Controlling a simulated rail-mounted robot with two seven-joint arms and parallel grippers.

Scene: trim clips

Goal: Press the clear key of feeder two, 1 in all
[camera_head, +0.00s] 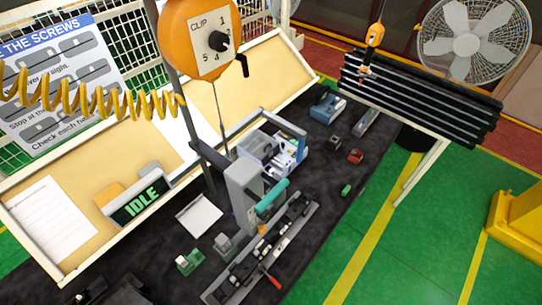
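No label or number marks feeder two, and I cannot make out a clear key. A blue-grey unit (327,107) sits on the far part of the dark bench. A grey and white unit with a blue part (287,150) stands mid-bench, behind a grey upright device with a teal handle (271,201). A small green-topped block (189,262) and a grey block (223,242) lie at the near left. A sign reading IDLE (140,203) stands at the left back. Neither gripper can be made out; a dark shape at the bottom left edge is unclear.
A metal rail (245,270) with dark parts and a red lever lies along the bench front. Small red (355,156) and green (346,190) pieces lie on the right. A white pad (199,216) lies flat.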

